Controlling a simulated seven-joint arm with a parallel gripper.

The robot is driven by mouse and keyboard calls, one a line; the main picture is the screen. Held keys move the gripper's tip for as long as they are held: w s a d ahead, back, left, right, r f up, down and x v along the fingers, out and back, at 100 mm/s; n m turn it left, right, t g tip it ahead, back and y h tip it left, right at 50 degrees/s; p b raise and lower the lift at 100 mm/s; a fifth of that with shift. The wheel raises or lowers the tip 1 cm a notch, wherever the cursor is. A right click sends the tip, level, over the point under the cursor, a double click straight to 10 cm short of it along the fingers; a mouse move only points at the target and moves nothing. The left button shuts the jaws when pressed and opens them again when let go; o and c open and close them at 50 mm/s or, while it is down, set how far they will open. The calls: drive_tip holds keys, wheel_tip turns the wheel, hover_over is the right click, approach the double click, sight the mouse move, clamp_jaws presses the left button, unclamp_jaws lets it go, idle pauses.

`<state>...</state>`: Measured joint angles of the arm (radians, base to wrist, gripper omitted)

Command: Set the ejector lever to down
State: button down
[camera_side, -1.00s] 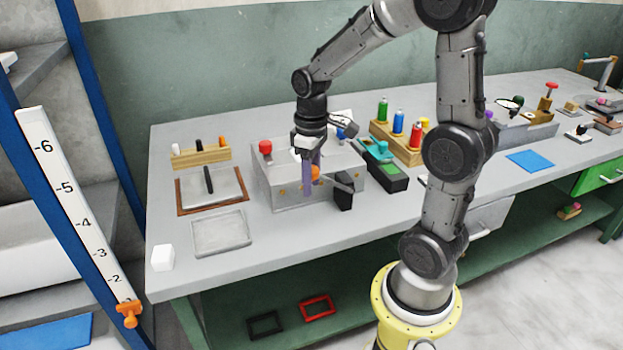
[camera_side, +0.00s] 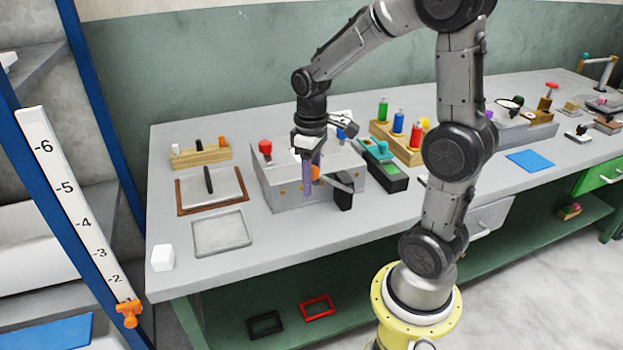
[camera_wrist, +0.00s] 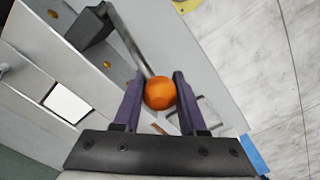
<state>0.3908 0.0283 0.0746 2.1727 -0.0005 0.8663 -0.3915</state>
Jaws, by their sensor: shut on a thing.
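The ejector lever is a grey metal bar (camera_wrist: 132,40) with an orange ball knob (camera_wrist: 159,93) at its end. Its other end meets a dark block (camera_side: 344,195) at the front of the grey press housing (camera_side: 290,197). My gripper (camera_wrist: 156,95) has its two purple fingers on either side of the knob and is shut on it. In the side view the knob (camera_side: 315,172) is partly hidden by my gripper, and the bar runs from it down to the right toward the block. The lever's exact angle is hard to judge.
A red knob (camera_side: 265,147) stands on the housing's left. A framed plate with a black handle (camera_side: 208,180) and a grey tray (camera_side: 221,232) lie to the left. A green-and-black device (camera_side: 383,177) and a wooden bottle rack (camera_side: 398,146) stand to the right.

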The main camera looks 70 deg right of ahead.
drive_tip(key=shift+a, duration=0.1)
idle(0.3)
drive_tip(key=f+g+h, duration=0.1)
drive_tip(key=f, duration=0.1)
drive_tip(key=w+a+f+g+h, duration=0.1)
drive_tip(key=f+g+h, duration=0.2)
drive_tip(key=f, duration=0.1)
drive_tip(key=shift+w+a+f+g+h, duration=0.15)
drive_tip(key=shift+w+f+g+h, duration=0.05)
drive_tip(key=shift+g+h, duration=0.1)
drive_tip(key=shift+s+f+g+h, duration=0.1)
drive_tip(key=shift+f+g+h, duration=0.4)
drive_tip(key=shift+f, duration=0.25)
drive_tip(key=shift+c, duration=2.3)
unclamp_jaws()
